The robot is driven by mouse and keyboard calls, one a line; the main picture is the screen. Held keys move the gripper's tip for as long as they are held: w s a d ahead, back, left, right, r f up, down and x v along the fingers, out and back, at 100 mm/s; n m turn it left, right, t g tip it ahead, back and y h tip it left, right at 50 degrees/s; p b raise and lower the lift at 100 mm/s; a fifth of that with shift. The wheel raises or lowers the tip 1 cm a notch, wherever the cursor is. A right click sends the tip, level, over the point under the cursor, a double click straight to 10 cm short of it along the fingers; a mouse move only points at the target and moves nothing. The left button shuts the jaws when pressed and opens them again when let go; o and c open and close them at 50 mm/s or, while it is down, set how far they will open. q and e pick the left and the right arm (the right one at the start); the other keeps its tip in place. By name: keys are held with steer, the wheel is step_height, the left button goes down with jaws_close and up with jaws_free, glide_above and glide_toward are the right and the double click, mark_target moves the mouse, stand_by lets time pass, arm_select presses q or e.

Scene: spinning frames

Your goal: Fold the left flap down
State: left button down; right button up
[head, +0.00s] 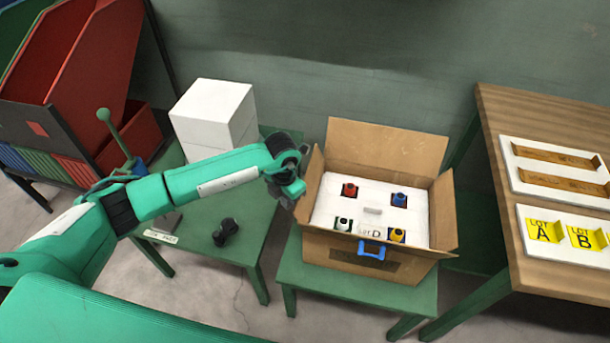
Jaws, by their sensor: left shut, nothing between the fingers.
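An open cardboard box (340,262) stands on a green table. Its left flap (313,176) stands up along the left side, partly hidden by my left gripper (291,200). The gripper is shut and empty, at the outer left side of that flap; I cannot tell if they touch. The back flap (385,148) stands up, the right flap (443,208) is raised, and the front flap (340,247) leans outward. My right gripper is not in view.
A white insert (372,191) in the box holds several small coloured items. A blue clip (371,250) is at the box front. White blocks (214,114) and a dark object (226,232) stand on the left table. A wooden table (500,175) with label trays is at right.

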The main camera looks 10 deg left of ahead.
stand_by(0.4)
arm_select(q)
step_height(320, 180, up, 3)
steer(key=p, duration=0.1)
glide_above(308, 212)
steer(key=shift+w, duration=0.1)
stand_by(0.4)
steer(key=shift+d+f+b, duration=0.2)
steer(key=shift+d+b, duration=0.1)
steer(key=shift+d, duration=0.4)
steer(key=shift+d+f+b, duration=0.2)
steer(key=shift+d+b, duration=0.15)
steer(key=shift+d, duration=0.3)
steer(key=shift+d+f+b, duration=0.2)
steer(key=shift+d+b, duration=0.1)
steer(key=shift+d, duration=0.4)
